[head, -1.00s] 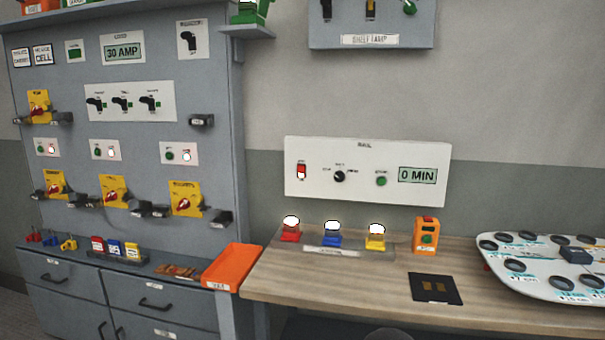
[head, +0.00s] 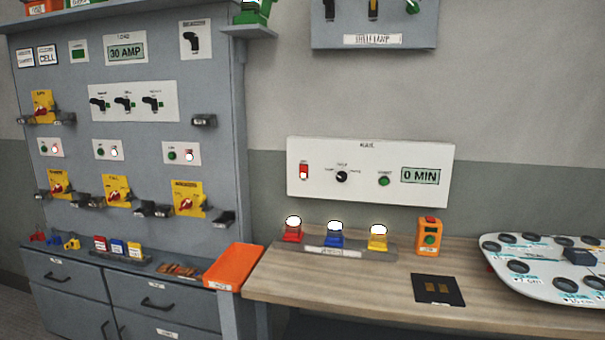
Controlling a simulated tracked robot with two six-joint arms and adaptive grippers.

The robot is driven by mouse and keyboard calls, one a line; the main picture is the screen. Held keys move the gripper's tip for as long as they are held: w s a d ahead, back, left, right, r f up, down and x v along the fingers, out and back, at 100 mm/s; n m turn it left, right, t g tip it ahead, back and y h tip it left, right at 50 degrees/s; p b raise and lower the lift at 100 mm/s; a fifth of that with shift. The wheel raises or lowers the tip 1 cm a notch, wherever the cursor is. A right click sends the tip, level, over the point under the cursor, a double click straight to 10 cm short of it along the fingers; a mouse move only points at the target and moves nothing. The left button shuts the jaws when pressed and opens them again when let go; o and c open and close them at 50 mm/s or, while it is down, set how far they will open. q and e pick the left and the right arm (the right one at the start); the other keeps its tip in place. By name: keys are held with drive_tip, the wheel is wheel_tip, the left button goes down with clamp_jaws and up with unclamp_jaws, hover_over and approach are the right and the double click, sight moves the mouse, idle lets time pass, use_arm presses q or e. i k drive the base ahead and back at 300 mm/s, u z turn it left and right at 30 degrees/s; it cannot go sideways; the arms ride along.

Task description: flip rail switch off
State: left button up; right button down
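The rail panel (head: 370,172) is a white board on the wall above the wooden bench in the head view. Its red rocker switch (head: 304,171) sits at the panel's left end, with a lighter lower part. I cannot tell its position for sure. To its right are a black rotary knob (head: 342,177), a green button (head: 384,181) and a display (head: 420,176) reading 0 MIN. Neither of my grippers is in the head view, and nothing covers the switch.
Red, blue and yellow lamps (head: 335,229) stand lit on the bench (head: 350,281) below the panel. An orange box (head: 429,237) with a green button stands to their right. A grey cabinet (head: 75,137) with switches and an orange tray (head: 233,267) are at left. A white mould tray (head: 560,290) is at right.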

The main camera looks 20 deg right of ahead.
sight(304, 169)
drive_tip(key=i, duration=0.9)
